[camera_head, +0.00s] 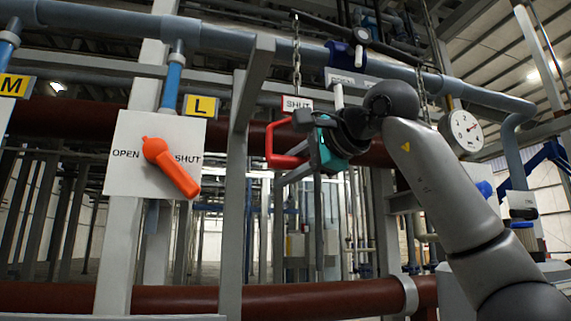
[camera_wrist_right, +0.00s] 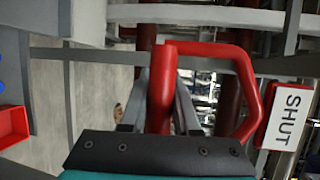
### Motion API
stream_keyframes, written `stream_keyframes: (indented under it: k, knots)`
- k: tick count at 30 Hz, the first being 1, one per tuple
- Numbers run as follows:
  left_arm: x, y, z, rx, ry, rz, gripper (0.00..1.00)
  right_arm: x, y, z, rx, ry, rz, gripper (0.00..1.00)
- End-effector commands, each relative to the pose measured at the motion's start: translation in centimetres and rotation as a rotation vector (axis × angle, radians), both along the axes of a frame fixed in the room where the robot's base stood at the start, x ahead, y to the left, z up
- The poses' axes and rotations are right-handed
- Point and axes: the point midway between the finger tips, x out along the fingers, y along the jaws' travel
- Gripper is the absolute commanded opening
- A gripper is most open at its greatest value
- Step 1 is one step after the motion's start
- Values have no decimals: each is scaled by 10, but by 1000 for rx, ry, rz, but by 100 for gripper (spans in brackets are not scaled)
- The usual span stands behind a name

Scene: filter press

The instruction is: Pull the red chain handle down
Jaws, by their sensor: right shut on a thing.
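The red chain handle (camera_head: 276,143) is a red loop that hangs below a white SHUT tag (camera_head: 297,103) and a metal chain (camera_head: 296,60) in the head view. My right gripper (camera_head: 305,152) is at the handle's right side, with its teal and dark body just beside it. In the right wrist view the red handle (camera_wrist_right: 245,75) reaches in between the two grey fingers (camera_wrist_right: 160,100), which are shut on one of its bars. The SHUT tag (camera_wrist_right: 288,115) shows to the right there. My left gripper is not in view.
An orange lever (camera_head: 172,168) sits on a white OPEN/SHUT plate at the left. A grey post (camera_head: 235,200) stands just left of the handle. A second chain (camera_head: 422,95) and a round gauge (camera_head: 462,131) are to the right. Pipes run above and below.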

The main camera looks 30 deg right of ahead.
Motion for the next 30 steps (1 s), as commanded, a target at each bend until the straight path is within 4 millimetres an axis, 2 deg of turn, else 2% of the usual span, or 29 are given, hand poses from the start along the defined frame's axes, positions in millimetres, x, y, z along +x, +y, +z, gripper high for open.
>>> stream_keyframes:
  k: [1,12,15,20,30]
  knots:
    - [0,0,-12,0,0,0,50,1,0,-19,-3,13,0,0]
    - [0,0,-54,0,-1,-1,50,2,0,-84,-3,16,0,0]
    - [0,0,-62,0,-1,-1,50,2,0,-96,-2,16,0,0]
    - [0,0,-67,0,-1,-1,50,1,0,-105,-3,16,0,0]
    - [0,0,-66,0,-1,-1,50,3,2,-108,-4,23,2,0]
